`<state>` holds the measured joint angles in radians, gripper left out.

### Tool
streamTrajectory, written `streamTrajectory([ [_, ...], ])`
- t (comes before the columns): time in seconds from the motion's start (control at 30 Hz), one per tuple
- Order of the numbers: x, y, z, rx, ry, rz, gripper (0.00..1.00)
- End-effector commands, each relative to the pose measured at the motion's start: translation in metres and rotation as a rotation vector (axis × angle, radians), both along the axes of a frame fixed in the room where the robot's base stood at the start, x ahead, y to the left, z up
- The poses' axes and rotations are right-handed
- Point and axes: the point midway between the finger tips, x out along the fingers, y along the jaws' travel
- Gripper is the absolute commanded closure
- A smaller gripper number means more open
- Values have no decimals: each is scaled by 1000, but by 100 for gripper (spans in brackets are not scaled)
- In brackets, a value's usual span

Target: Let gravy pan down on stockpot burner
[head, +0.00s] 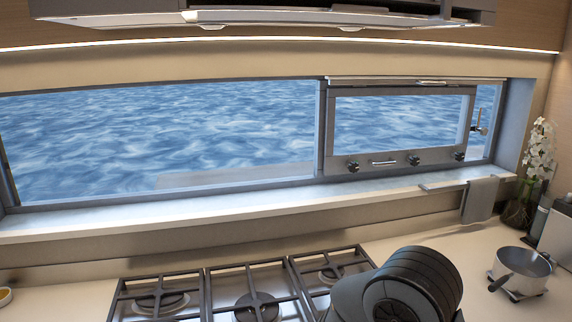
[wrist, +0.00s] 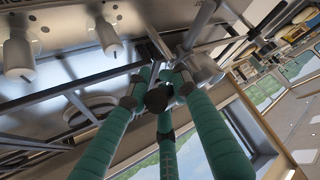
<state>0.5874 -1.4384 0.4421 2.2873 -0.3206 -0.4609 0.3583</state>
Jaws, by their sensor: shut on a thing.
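My gripper (wrist: 160,88), seen in the wrist view, has its green fingers closed together around a dark, round-ended piece (wrist: 156,98) that looks like the handle end of the gravy pan. A grey metal shape (wrist: 203,70) shows just beyond the fingertips; I cannot tell whether it is the pan's body. Grate bars lie close around the fingers. In the head view, the hob's left burner (head: 160,301), middle burner (head: 256,306) and right burner (head: 335,274) show no pan on them. Which is the stockpot burner I cannot tell. My arm hides part of the hob's right side.
A small saucepan (head: 522,272) with a dark handle stands on the right counter, near a flower vase (head: 520,205). A grey towel (head: 481,199) hangs at the sill. A range hood (head: 260,20) is overhead.

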Motion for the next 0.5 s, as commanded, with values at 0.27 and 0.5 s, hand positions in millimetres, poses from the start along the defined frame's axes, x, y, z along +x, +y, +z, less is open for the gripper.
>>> streamTrajectory([
  [0.27,-2,2,0,0,-2,9,100],
  [0.5,-2,2,2,-1,-2,8,100],
])
